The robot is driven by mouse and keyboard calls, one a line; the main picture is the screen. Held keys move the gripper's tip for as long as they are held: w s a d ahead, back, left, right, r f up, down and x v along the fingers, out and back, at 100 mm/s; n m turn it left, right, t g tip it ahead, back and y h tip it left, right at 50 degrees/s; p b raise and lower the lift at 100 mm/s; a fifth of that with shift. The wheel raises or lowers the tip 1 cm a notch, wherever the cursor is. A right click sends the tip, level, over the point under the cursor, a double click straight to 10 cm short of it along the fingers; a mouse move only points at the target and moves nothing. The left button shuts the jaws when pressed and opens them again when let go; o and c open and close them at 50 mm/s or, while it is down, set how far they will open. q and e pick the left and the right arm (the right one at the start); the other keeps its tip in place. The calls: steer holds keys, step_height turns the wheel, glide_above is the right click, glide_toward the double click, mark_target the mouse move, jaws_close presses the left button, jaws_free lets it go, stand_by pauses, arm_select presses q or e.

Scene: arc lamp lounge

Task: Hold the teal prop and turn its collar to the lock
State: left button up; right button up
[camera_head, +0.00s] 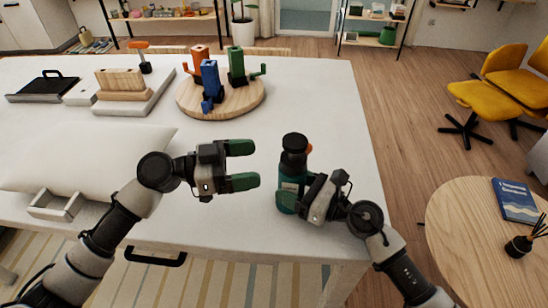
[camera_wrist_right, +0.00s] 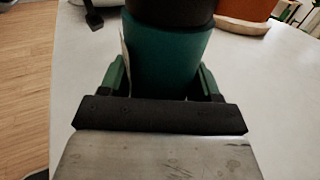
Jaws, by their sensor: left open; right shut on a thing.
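The teal prop (camera_head: 292,172) stands upright near the right part of the white table, with a dark collar (camera_head: 294,143) on top and a small orange mark at the collar's side. My right gripper (camera_head: 287,198) is shut on the prop's lower teal body. In the right wrist view the teal body (camera_wrist_right: 168,62) sits between the green fingers, with the dark collar above it. My left gripper (camera_head: 246,165) is open and empty, to the left of the prop and apart from it.
A round wooden board (camera_head: 221,108) holds orange, blue and green props at the back. A pale cushion (camera_head: 85,158) and a small open box (camera_head: 58,205) lie at the left. A grey stand (camera_head: 135,95) with a wooden block is behind them. The table between board and prop is clear.

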arm_select(q)
steer(key=v, duration=0.2)
steer(key=shift+a, duration=0.35)
arm_select(e)
steer(key=o, duration=1.3)
steer(key=shift+o, duration=0.2)
